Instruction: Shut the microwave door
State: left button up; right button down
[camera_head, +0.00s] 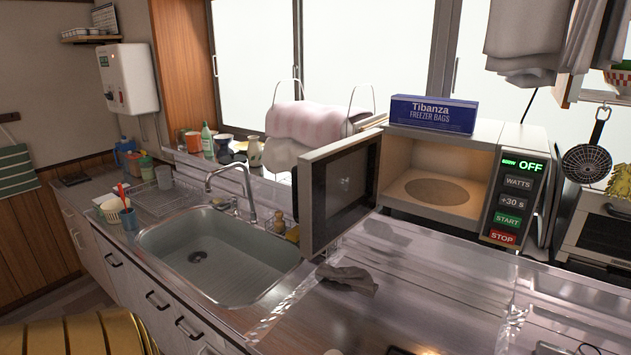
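The microwave (487,137) stands on the counter at the right, with its cavity open to view and empty. Its control panel at the right side lights up with "OFF" and several buttons. The microwave door (340,190) is hinged at the left and swung wide open, reaching out toward the counter's front near the sink. Neither of my grippers shows in the head view.
A blue freezer bag box (433,114) sits on top of the microwave. A grey cloth (347,279) lies on the counter below the door. The sink (220,256) with its faucet (245,190) is left of the door. The counter in front of the microwave is mostly clear.

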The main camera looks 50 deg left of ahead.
aim_at(339, 181)
jog(key=k+j, duration=0.1)
jog(key=j, duration=2.65)
jog(key=i+z, duration=0.05)
